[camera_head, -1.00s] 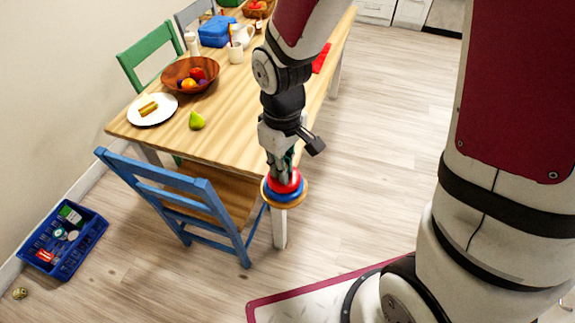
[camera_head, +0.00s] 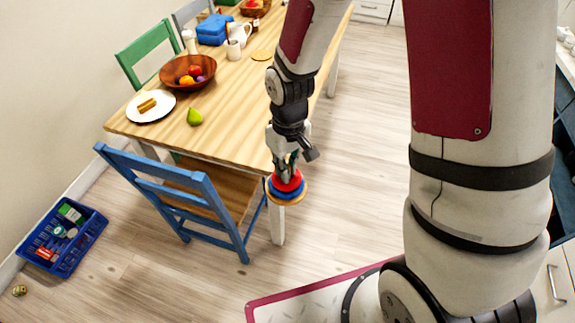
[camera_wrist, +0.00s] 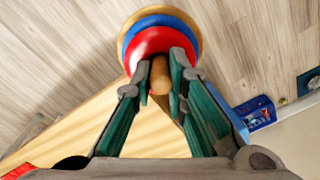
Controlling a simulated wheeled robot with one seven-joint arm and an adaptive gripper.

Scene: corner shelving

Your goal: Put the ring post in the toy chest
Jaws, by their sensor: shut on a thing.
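The ring post (camera_head: 286,187) has stacked rings in red, blue and tan. My gripper (camera_head: 286,163) is shut on it from above and holds it in the air beside the near right corner of the wooden table. In the wrist view the ring post (camera_wrist: 160,42) shows its wooden peg between the fingers of my gripper (camera_wrist: 160,78), with the red ring against the fingertips. The blue crate (camera_head: 88,247) on the floor at the lower left holds several small items; it also shows in the wrist view (camera_wrist: 268,122). I cannot tell whether it is the toy chest.
Open floor lies right of the table.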

